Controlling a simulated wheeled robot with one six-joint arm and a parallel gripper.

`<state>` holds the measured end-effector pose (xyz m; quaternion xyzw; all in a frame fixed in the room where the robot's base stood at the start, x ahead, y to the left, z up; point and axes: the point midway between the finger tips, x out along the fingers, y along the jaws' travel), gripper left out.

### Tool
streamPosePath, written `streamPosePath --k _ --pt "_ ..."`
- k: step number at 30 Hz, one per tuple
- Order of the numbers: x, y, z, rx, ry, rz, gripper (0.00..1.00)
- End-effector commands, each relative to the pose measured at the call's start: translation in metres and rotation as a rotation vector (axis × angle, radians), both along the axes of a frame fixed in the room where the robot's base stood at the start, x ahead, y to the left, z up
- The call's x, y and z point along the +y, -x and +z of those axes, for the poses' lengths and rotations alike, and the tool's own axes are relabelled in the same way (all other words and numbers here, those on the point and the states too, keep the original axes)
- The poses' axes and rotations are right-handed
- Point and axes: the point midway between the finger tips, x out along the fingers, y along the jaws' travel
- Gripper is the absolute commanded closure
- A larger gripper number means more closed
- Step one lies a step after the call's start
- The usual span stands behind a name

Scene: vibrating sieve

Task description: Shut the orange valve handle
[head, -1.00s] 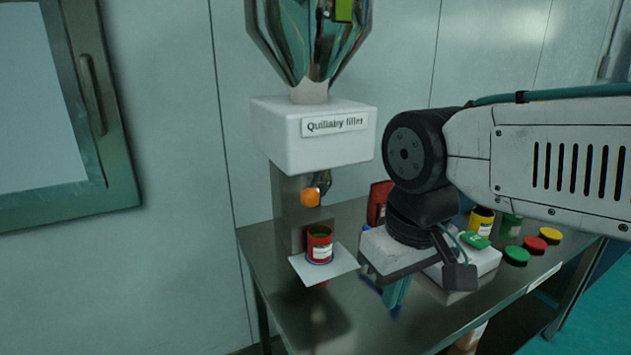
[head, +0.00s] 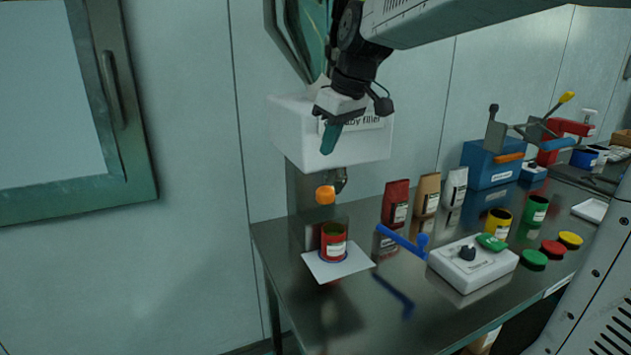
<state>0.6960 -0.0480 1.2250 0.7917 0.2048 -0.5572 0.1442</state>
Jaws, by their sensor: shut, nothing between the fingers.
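The orange valve handle (head: 325,195) shows as a rounded orange knob under the white filler box (head: 285,125), beside a dark spout. Its exact turn position is too small to tell. My gripper (head: 328,145) points down in front of the filler box, above the orange handle and apart from it in the picture. Its teal fingers are shut and empty. A red can (head: 334,243) with an open top stands upright below the spout on a white sheet (head: 350,266). My gripper and wrist partly cover the label on the box.
A blue tool (head: 405,241) lies on the metal table right of the can. A white scale-like box (head: 470,273), several coloured lids and cans, three pouches (head: 396,203) and a blue machine (head: 484,165) stand farther right. The table's front left is clear.

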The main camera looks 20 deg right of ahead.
Motion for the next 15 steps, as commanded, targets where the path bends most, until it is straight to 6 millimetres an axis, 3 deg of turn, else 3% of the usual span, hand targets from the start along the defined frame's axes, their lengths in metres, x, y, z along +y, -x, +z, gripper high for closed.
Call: streamPosePath --k 9,15 --pt "0.001 0.0 -0.001 0.0 0.0 0.001 1.0" --pt "0.005 -0.006 -0.021 0.003 -0.001 0.002 1.0"
